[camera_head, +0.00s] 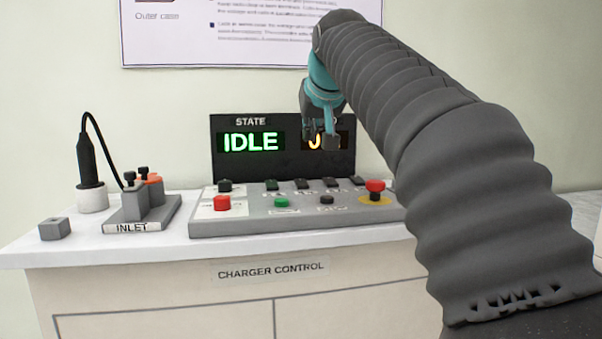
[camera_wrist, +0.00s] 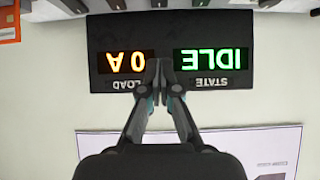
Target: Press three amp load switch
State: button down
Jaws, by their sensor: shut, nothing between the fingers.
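The sloped grey control panel (camera_head: 250,228) sits on the white counter in the head view. Along its back row are several small black switches, among them one (camera_head: 271,185), one (camera_head: 302,184) and one (camera_head: 330,183). Their labels are too small to read, so I cannot tell which is three amp. My gripper (camera_head: 328,143) is shut and empty, above the panel's back row and in front of the display. In the wrist view, its fingertips (camera_wrist: 162,66) are together against the upside-down display. The panel's right end is partly behind my arm.
The black display (camera_head: 220,165) reads STATE IDLE; in the wrist view its load reads 0 A (camera_wrist: 130,61). The panel's front row has red (camera_head: 221,203), green (camera_head: 282,202) and black buttons. A red mushroom button (camera_head: 375,187) stands right. The inlet block (camera_head: 140,215) and black cabled plug (camera_head: 87,160) are left.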

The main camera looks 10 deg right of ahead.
jog(key=b, duration=0.1)
send_over(302, 181)
jog(key=s, duration=0.1)
notch_tip(302, 181, down, 6)
jog(key=shift+s+f, duration=0.1)
jog(key=shift+f, duration=0.05)
notch_tip(302, 181, down, 2)
jog(key=shift+f+b, duration=0.15)
jog(key=shift+b, duration=0.6)
jog(key=shift+w+f, duration=0.2)
jog(key=shift+f, duration=0.5)
jog(key=shift+w+r+p, duration=0.1)
jog(key=shift+p, duration=0.6)
jog(key=shift+f+g, duration=0.3)
jog(key=shift+w, duration=0.15)
